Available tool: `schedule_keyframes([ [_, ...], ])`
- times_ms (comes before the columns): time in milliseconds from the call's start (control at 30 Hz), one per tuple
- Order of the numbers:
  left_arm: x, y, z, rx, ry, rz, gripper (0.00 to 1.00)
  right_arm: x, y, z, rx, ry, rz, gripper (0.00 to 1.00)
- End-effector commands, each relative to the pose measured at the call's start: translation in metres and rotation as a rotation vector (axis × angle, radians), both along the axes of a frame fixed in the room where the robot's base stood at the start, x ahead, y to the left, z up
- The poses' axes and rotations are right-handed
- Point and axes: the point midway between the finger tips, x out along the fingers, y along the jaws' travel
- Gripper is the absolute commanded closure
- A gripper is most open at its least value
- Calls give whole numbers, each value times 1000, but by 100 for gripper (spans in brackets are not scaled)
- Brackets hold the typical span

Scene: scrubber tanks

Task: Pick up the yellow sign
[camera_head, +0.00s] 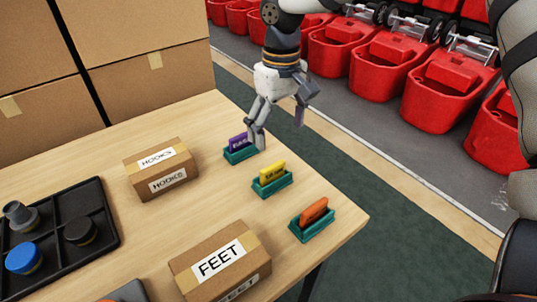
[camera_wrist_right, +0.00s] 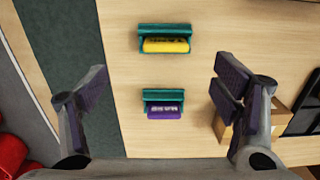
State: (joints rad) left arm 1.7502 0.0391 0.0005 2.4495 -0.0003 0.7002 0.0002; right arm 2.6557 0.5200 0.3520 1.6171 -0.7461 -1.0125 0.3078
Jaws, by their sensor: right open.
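The yellow sign (camera_head: 271,171) stands in a teal holder (camera_head: 273,186) on the wooden table, between the purple and orange signs. In the right wrist view the yellow sign (camera_wrist_right: 166,45) is near the top, in its holder (camera_wrist_right: 165,30). My right gripper (camera_head: 279,130) is open and empty, above the table edge behind the purple sign (camera_head: 238,142). In the right wrist view, the purple sign (camera_wrist_right: 164,112) lies between the open fingers of my right gripper (camera_wrist_right: 158,90), below them, and the yellow sign is farther off. My left gripper is not in view.
The orange sign (camera_head: 314,210) stands near the table's right corner. Boxes labelled HOOKS (camera_head: 161,169) and FEET (camera_head: 221,262) sit left of the signs. A black tray (camera_head: 105,236) with round parts is at far left. Red tanks (camera_head: 385,80) line the floor beyond; large cartons (camera_head: 150,82) stand behind.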

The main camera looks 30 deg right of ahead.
Motion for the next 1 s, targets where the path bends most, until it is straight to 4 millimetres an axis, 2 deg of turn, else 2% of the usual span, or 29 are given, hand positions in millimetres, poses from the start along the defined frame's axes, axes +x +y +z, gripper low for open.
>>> schedule_keyframes([
  [100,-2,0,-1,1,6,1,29,0,-1,-6,-2,2,-3,18],
  [300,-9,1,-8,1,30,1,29,0,0,-53,-2,7,-2,18],
  [467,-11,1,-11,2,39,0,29,1,1,-72,-1,3,-2,18],
  [700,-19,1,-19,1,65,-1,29,4,8,-115,-1,4,-3,18],
  [967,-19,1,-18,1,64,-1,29,6,8,-118,-3,-5,-2,18],
  [1000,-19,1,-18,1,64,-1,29,6,8,-118,-3,-5,-2,23],
])
